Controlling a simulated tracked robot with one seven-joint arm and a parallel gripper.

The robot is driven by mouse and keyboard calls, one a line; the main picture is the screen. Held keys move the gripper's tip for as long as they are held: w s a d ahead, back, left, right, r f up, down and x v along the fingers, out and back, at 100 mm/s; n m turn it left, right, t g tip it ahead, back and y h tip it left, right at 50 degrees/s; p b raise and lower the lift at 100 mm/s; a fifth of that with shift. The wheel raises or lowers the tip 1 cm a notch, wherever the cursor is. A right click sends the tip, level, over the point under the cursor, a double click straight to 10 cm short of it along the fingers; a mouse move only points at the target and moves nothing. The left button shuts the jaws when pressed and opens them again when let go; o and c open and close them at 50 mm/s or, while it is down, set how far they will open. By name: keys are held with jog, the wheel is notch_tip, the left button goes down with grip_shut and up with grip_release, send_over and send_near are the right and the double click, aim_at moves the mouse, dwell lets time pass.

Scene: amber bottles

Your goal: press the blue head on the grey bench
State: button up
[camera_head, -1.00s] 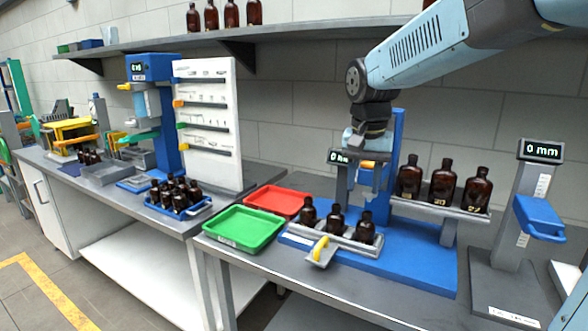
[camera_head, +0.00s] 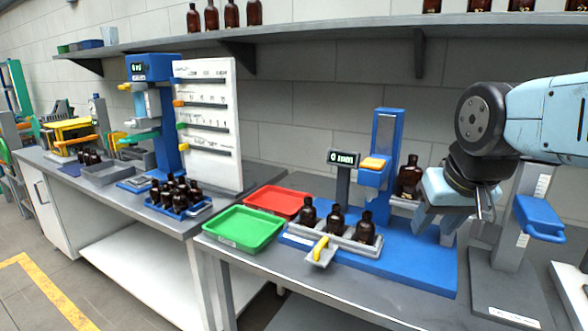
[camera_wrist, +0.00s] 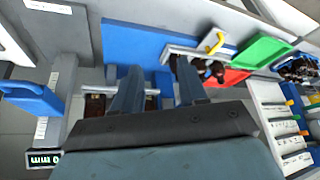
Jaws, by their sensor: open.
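A blue head (camera_head: 540,218) with a handle-like front sits on a grey upright post on a grey base, at the right of the grey bench (camera_head: 268,262). In the wrist view the blue head (camera_wrist: 30,98) is at the left edge. My gripper (camera_head: 452,220) is left of this post, in front of the bottle rack, apart from the blue head. Its fingers (camera_wrist: 157,72) are spread with nothing visible between them. A second stand has a blue column and an orange-topped blue block (camera_head: 374,178), over a blue base (camera_head: 415,262).
Several amber bottles (camera_head: 336,221) stand in a grey holder with a yellow handle (camera_head: 320,248). An amber bottle (camera_head: 410,178) stands on the rack behind my gripper, which hides its neighbours. Green (camera_head: 243,229) and red trays (camera_head: 276,201) lie left. A display (camera_head: 344,159) appears to read 0 mm.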

jog(key=shift+s+d+f, duration=0.15)
jog(key=shift+s+f, duration=0.1)
jog(key=shift+s, duration=0.25)
jog(key=shift+w+r, duration=0.1)
jog(key=shift+r, duration=0.05)
jog(key=shift+c, duration=1.2)
jog(key=shift+w+r, duration=0.2)
jog(key=shift+r, duration=0.05)
jog(key=shift+c, duration=0.7)
jog(key=w+r+m+g, duration=0.1)
jog(key=w+r, duration=0.6)
jog(key=w, duration=0.1)
jog(key=w+a+r+m+g, duration=0.1)
jog(key=w+r, duration=0.3)
jog(key=w, duration=0.1)
jog(key=shift+r+m+g, duration=0.3)
grip_shut()
jog(key=w+a+r+m+g, duration=0.1)
jog(key=w+r, duration=0.2)
jog(key=w, duration=0.4)
jog(key=w+a+r+m+g, duration=0.1)
jog(key=w+r+m, duration=0.1)
jog(key=w, duration=0.5)
jog(key=shift+w+a+r+g, duration=0.3)
jog(key=shift+w+r+g, duration=0.1)
jog(key=shift+r, duration=0.05)
